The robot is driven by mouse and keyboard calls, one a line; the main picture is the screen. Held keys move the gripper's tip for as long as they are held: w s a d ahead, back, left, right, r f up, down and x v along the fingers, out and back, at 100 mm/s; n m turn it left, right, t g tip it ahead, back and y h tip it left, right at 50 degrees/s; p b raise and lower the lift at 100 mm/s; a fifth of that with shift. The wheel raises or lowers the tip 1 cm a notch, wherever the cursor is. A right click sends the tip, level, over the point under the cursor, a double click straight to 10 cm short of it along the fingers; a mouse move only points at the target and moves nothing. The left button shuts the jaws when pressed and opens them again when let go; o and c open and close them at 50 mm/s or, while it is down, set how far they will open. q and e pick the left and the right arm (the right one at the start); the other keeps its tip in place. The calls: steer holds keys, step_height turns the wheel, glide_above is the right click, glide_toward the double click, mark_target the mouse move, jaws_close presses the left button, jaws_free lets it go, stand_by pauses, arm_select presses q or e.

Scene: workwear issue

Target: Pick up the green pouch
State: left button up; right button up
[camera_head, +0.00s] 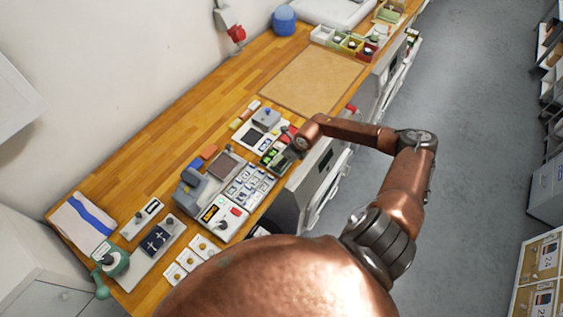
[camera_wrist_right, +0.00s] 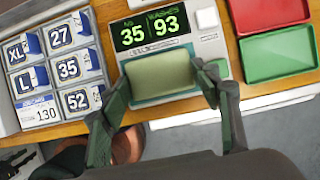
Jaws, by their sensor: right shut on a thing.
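The green pouch (camera_wrist_right: 160,77) is a pale green, rounded block in the right wrist view. It sits between the two fingers of my right gripper (camera_wrist_right: 158,90), which is shut on it. Behind it is a scale-like device (camera_wrist_right: 208,45) with a green-lit display reading 35 and 93. Whether the pouch touches the device is hard to tell. In the head view, my right gripper (camera_head: 283,153) is small and dark over the front edge of the wooden bench, and the pouch is not clearly seen there. My left gripper is not in view.
A red tray (camera_wrist_right: 268,12) and a green tray (camera_wrist_right: 278,54) lie to the right of the device. A rack of size labels (camera_wrist_right: 62,62) stands to its left. In the head view, a tan mat (camera_head: 313,78) lies bare on the bench, with small bins (camera_head: 349,43) beyond it.

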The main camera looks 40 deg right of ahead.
steer(key=shift+d+r+b, duration=0.1)
steer(key=shift+r+b, duration=0.25)
steer(key=shift+r, duration=0.25)
steer(key=s+a+r+b, duration=0.2)
steer(key=s+r+b, duration=0.1)
steer(key=s+r, duration=0.8)
steer(key=s, duration=0.2)
steer(key=shift+s+a+r, duration=0.25)
steer(key=shift+s+a, duration=0.05)
steer(key=shift+a, duration=0.05)
